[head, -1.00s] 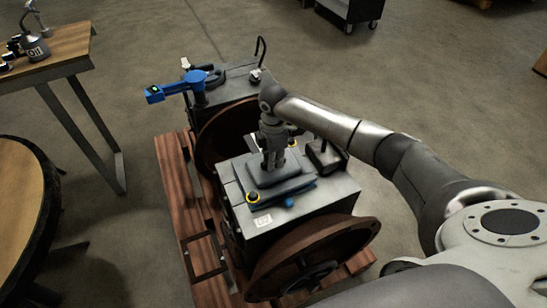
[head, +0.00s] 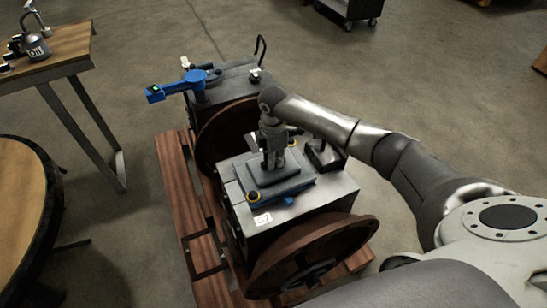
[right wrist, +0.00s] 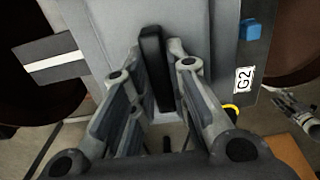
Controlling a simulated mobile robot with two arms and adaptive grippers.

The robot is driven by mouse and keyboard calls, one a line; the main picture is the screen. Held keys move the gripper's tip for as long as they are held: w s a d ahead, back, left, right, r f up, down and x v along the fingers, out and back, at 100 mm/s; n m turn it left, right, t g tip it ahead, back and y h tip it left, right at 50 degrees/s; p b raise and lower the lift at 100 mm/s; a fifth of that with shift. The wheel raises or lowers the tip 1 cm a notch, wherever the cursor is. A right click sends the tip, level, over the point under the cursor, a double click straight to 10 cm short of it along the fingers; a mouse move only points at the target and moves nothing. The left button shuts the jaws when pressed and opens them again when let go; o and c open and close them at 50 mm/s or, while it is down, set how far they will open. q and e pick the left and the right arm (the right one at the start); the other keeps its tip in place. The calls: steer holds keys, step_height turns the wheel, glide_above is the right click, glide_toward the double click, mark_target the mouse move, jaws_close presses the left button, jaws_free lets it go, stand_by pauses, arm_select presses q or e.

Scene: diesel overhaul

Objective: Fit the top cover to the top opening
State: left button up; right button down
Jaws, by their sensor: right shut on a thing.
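The top cover (head: 272,178) is a dark grey stepped plate over the top of the nearer engine block (head: 328,188). In the right wrist view the handle (right wrist: 153,65) stands between the fingers, with the grey cover (right wrist: 195,25) behind. The top opening is hidden beneath the cover. I cannot tell whether the cover is fully seated. My left gripper is not in view.
A blue tool (head: 180,87) rises over the farther engine block. A wooden table (head: 58,50) with an oil can (head: 36,47) is at left.

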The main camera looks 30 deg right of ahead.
steer(key=shift+f+b, duration=0.35)
steer(key=shift+f, duration=0.55)
stand_by(1.0)
steer(key=c, duration=1.3)
jaws_free()
steer(key=shift+s, duration=0.1)
step_height(320, 180, up, 12)
steer(key=shift+r, duration=0.1)
